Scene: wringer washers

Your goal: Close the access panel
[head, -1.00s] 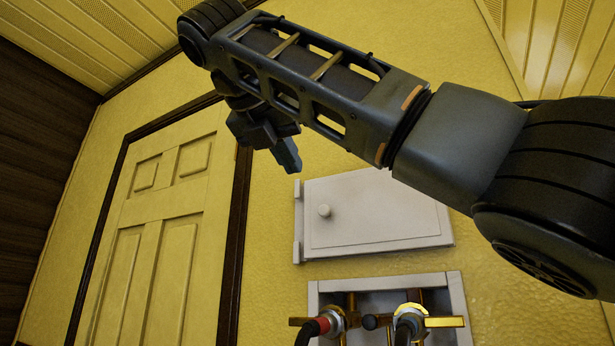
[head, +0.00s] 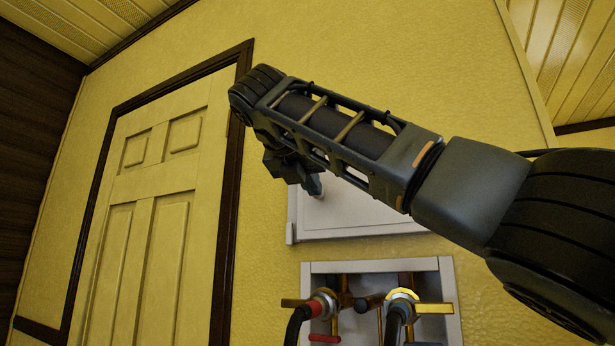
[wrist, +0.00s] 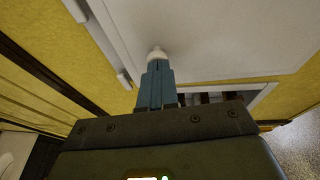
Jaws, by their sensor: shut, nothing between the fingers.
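The white access panel (head: 350,215) is on the yellow wall, above the white-framed opening (head: 450,300), which is uncovered and shows valves inside. My arm hides the panel's upper and right parts in the head view. My gripper (head: 316,188) is in front of the panel's left part. In the wrist view the panel (wrist: 225,35) fills the top, with its small round white knob (wrist: 156,52) right at the tips of my gripper (wrist: 157,70). The fingers are together, with nothing between them. I cannot tell whether they touch the knob.
Brass valves (head: 400,297) and dark hoses (head: 299,322) stick out of the opening. A cream door (head: 150,220) with a dark frame stands at left. A white strip (head: 290,233) edges the panel's left side. The wall between door and panel is clear.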

